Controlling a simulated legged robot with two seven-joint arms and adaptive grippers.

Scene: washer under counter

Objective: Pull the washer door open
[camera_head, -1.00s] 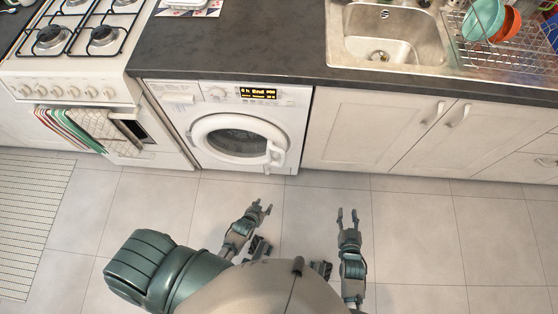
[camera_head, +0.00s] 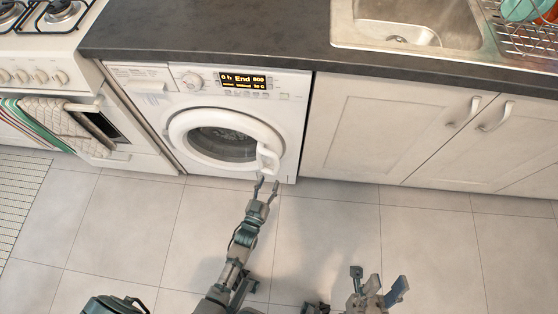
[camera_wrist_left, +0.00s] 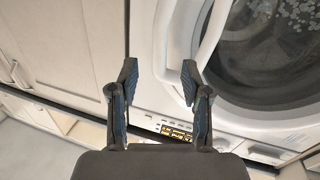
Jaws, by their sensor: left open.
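The white washer (camera_head: 210,120) stands under the counter with its round door (camera_head: 176,133) closed against the front. The white door handle (camera_head: 267,158) is at the right side of the door. My left gripper (camera_head: 266,187) is open and empty just below and in front of the handle, apart from it in the head view. In the left wrist view, the open fingers (camera_wrist_left: 160,72) point toward the handle (camera_wrist_left: 166,35), which lies between and beyond the fingertips. My right gripper (camera_head: 378,277) is open and empty, low over the floor to the right.
White cupboards (camera_head: 375,135) stand right of the washer. A white stove (camera_head: 45,50) with a towel (camera_head: 65,123) on its front is at the left. The dark counter (camera_head: 205,32) overhangs the washer. The tiled floor (camera_head: 330,225) in front is clear.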

